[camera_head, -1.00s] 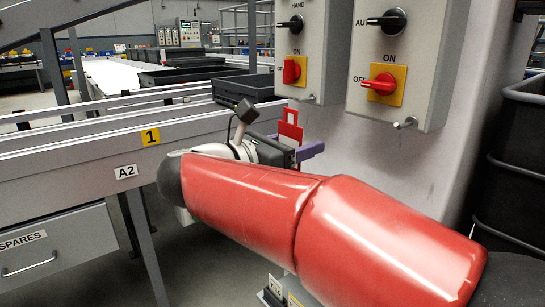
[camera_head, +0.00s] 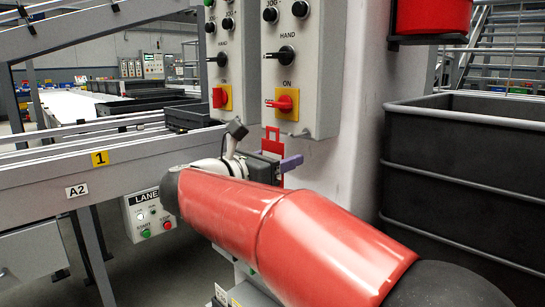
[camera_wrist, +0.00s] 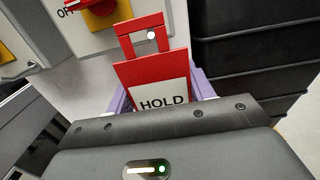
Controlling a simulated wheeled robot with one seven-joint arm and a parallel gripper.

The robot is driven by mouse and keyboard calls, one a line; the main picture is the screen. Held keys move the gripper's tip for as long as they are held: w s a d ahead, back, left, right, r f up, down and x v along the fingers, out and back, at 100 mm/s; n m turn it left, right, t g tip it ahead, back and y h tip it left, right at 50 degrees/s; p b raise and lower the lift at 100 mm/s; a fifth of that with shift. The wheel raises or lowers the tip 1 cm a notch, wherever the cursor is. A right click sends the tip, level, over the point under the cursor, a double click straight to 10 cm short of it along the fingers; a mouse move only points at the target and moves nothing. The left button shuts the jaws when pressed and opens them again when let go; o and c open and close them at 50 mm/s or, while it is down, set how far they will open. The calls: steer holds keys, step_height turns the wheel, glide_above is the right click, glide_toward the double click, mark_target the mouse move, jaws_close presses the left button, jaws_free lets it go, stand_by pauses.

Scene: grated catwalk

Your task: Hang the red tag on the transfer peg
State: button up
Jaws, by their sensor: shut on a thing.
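The red tag (camera_wrist: 152,72) has a white panel reading HOLD and a rectangular opening near its top. It also shows in the head view (camera_head: 272,151), upright in front of the wall. My gripper (camera_wrist: 157,98) has purple fingers, which also show in the head view (camera_head: 287,164); it is shut on the lower part of the tag. A pale peg tip (camera_wrist: 151,35) shows within the tag's opening in the wrist view. I cannot tell whether it passes through. A peg (camera_head: 304,132) shows under the right control box (camera_head: 308,75) in the head view. No peg label is readable.
A second control box (camera_head: 222,65) hangs to the left. A dark bin (camera_head: 450,160) stands right of the wall. A conveyor frame (camera_head: 60,178) runs along the left, with a LANE button box (camera_head: 150,215) below it. A red container (camera_head: 430,17) sits on a bracket upper right.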

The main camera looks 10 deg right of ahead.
steer(key=f+x, duration=0.1)
steer(key=x, duration=0.7)
steer(key=shift+f, duration=0.35)
stand_by(0.4)
stand_by(0.7)
steer(key=o, duration=1.3)
